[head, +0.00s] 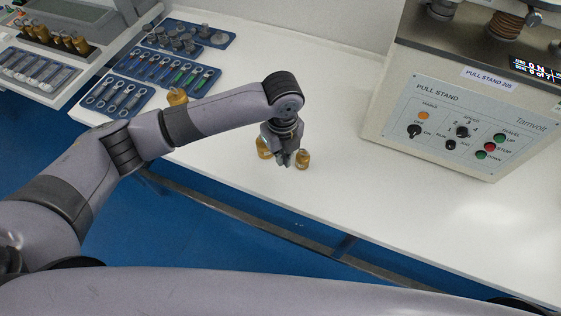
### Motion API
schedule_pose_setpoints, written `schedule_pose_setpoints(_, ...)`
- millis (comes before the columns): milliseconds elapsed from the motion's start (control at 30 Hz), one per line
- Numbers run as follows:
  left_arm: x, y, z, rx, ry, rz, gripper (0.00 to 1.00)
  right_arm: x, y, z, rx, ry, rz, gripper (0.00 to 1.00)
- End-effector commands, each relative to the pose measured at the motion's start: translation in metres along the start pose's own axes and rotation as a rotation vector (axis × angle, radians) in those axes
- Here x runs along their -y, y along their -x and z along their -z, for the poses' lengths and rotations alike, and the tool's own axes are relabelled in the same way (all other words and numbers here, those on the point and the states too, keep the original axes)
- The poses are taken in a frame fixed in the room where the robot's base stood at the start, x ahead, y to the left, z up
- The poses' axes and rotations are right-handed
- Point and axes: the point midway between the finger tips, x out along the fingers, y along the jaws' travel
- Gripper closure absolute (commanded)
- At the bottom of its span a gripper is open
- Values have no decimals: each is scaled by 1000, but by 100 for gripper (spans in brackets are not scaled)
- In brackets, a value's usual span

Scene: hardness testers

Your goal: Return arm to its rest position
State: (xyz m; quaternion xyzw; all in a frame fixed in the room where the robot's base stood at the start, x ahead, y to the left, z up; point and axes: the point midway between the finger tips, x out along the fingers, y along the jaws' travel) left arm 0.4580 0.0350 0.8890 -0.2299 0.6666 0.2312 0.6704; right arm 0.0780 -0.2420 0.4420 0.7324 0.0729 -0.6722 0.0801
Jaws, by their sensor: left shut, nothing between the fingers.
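My left arm reaches in from the left over a white bench (240,175). My left gripper (287,163) points down above the bench near its front edge; its fingers are together with nothing seen between them. A small brass weight (303,160) stands just right of the fingertips. Another brass weight (264,148) stands just left of the gripper, partly hidden by it. A third brass piece (177,97) shows behind my forearm, partly covered. I cannot tell whether the fingers touch the nearest weights. My right gripper is not in view.
A pull stand (450,120) with knobs and buttons stands at the right. Blue trays (122,92) of metal fittings lie at the back left. A tester (60,50) with brass weights is at the far left. The bench between gripper and pull stand is clear.

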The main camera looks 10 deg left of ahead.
Motion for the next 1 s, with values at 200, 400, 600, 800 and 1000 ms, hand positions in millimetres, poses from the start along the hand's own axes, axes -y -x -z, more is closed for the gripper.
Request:
schedule_pose_setpoints(200, 0, 34, -1, 2, 2, 2, 100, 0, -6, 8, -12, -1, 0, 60)
schedule_pose_setpoints(400, 0, 44, -1, 1, 1, 0, 100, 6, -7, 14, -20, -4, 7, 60)
schedule_pose_setpoints(600, 0, 41, 5, -11, 15, 10, 100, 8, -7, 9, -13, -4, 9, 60)
schedule_pose_setpoints(800, 4, 25, 51, -112, 197, 119, 100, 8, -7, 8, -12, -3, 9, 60)
schedule_pose_setpoints(1000, -3, 16, 88, -258, 603, 260, 100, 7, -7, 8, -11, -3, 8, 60)
